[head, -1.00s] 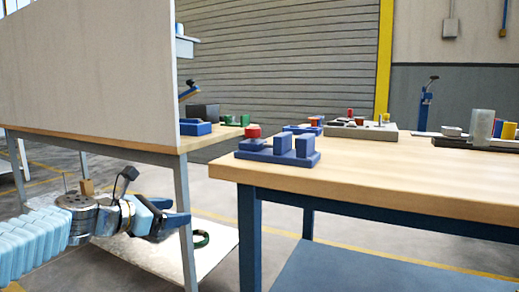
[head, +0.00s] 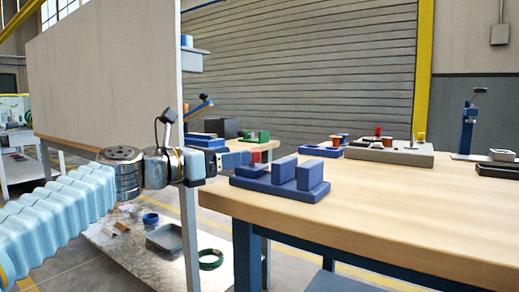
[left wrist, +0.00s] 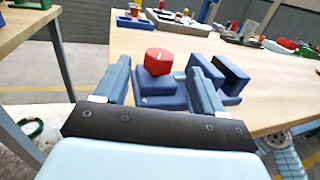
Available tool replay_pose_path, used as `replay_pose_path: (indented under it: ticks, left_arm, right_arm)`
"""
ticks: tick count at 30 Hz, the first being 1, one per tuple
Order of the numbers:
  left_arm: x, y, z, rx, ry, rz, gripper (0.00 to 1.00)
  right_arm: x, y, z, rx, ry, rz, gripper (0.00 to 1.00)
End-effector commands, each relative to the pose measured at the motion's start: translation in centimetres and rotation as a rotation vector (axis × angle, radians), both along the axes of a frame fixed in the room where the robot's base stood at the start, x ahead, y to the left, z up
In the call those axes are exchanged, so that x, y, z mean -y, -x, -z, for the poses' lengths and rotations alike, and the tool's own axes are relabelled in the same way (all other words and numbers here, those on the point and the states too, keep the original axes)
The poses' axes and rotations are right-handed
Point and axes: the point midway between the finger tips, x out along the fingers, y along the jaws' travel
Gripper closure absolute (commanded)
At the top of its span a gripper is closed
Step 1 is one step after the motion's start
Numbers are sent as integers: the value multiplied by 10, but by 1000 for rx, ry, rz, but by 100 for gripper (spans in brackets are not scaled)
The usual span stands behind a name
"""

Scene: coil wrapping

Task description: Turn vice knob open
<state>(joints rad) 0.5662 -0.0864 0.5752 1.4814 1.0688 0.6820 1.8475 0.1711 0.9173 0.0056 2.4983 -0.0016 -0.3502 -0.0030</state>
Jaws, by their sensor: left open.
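A blue vice (head: 283,178) stands at the near left corner of the wooden table. Its red knob (left wrist: 160,61) shows fully in the left wrist view, at the vice's left end. In the head view the knob (head: 257,157) is partly hidden by my left gripper (head: 243,159). In the left wrist view the left gripper (left wrist: 165,84) is open, its two blue fingers to the left and right of the knob in the picture. The knob lies beyond the fingertips or between them; I cannot tell contact.
The wooden table (head: 400,205) holds a grey fixture plate (head: 388,155) with small parts and a blue tray (head: 322,150) behind the vice. A tall pale panel (head: 105,80) stands at the left. A green coil (head: 210,259) lies on a low shelf.

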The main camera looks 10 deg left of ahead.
Motion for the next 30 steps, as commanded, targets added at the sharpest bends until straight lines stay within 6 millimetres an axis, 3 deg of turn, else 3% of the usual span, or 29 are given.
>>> replay_pose_path:
  ticks: [3,10,23,30]
  left_arm:
    - [17,-23,-3,-2,3,5,31]
    - [40,-55,-3,-2,2,3,31]
    - [47,-65,0,-1,-1,-1,31]
    - [47,-65,0,-1,-1,-1,66]
  right_arm:
    - [1,0,-10,1,2,1,0]
    - [2,-1,-23,4,6,3,0]
    - [3,-1,-25,6,7,5,0]
    - [3,-1,-25,6,7,5,0]
